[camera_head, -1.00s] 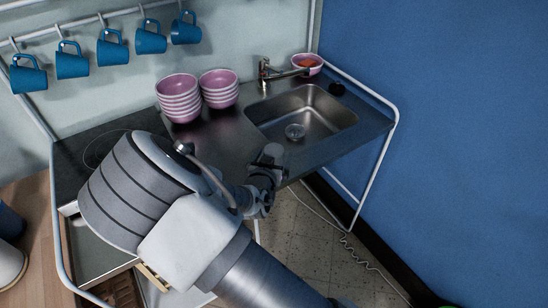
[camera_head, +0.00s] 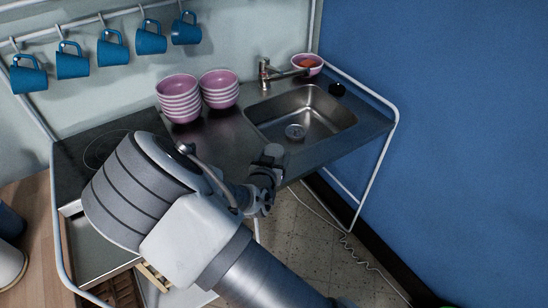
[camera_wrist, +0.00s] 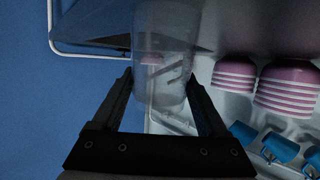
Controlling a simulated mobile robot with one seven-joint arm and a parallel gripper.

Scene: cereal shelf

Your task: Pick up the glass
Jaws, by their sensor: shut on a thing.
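A clear glass (camera_wrist: 163,50) stands out in the wrist view between the two black fingers of my gripper (camera_wrist: 160,85). The fingers are shut on its sides. In the head view my gripper (camera_head: 268,165) is at the front edge of the counter, in front of the sink. The glass is hard to make out there, being small and partly hidden by my own wrist.
The steel sink (camera_head: 345,118) lies beyond my gripper, with a tap (camera_head: 264,74) behind it. Two stacks of pink bowls (camera_head: 179,100) (camera_head: 219,90) stand on the counter left of it. Blue mugs (camera_head: 112,48) hang from a rail. A blue wall (camera_head: 450,130) is at the right.

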